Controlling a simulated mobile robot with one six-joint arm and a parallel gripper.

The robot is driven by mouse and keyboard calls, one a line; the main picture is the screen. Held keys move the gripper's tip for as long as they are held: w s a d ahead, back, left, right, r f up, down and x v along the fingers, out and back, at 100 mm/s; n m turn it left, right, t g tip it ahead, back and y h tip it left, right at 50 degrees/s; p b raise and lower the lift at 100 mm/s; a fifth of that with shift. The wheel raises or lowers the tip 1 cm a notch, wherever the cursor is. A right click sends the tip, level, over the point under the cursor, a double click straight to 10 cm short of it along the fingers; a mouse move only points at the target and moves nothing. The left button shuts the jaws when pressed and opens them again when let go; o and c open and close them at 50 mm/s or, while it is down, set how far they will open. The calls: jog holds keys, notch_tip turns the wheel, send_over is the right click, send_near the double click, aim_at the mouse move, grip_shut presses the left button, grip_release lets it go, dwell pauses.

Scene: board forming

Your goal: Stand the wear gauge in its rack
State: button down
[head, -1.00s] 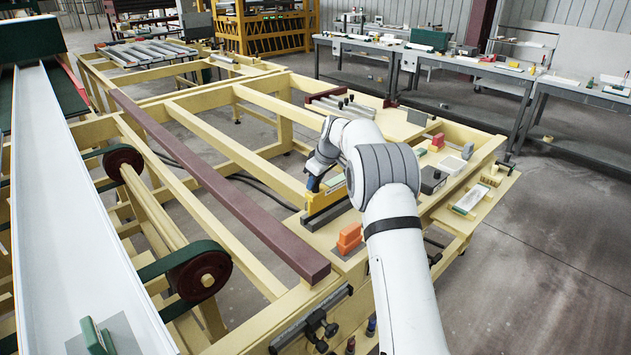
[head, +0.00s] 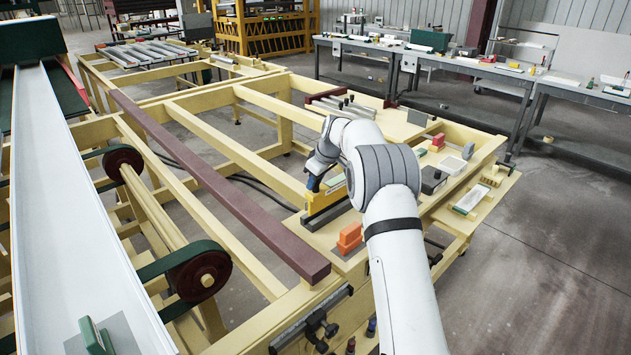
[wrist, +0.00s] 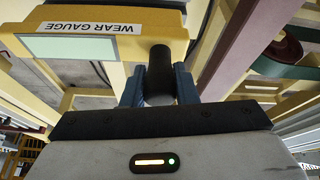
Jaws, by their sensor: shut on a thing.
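The wear gauge (head: 327,196) is a yellow block with a pale green panel, upright over a dark, narrow rack (head: 326,216) on the bench. Its lower edge meets the rack's top in the head view; I cannot tell whether it is fully seated. In the wrist view the gauge (wrist: 100,45) shows its "WEAR GAUGE" label, and a black cylindrical handle sticks out from its end. My gripper (wrist: 160,85) has its blue fingers shut on this handle.
Orange blocks (head: 349,238) stand on the bench just in front of the rack. A long maroon beam (head: 215,180) runs along the left. A black box (head: 433,180) and small blocks lie to the right, beyond my arm.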

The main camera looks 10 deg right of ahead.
aim_at(315, 190)
jog(key=shift+f+b, duration=1.4)
jog(key=shift+f, duration=0.4)
jog(key=c, duration=1.1)
grip_release()
jog(key=shift+o, duration=0.2)
jog(key=shift+b+v, duration=0.75)
jog(key=shift+v, duration=3.15)
jog(key=s+d+r+m+h, duration=0.15)
jog(key=s+r, duration=0.25)
jog(key=s, duration=0.8)
jog(key=s+r+m, duration=0.3)
jog(key=s+r, duration=0.2)
jog(key=s, duration=0.7)
jog(key=s+d+f+m, duration=0.1)
jog(key=s+f+m, duration=0.1)
jog(key=s, duration=1)
jog(key=s+d+f+m+h, duration=0.1)
jog(key=s+f, duration=0.4)
jog(key=s, duration=0.7)
jog(key=shift+s+d+f+m, duration=0.2)
jog(key=shift+m, duration=0.65)
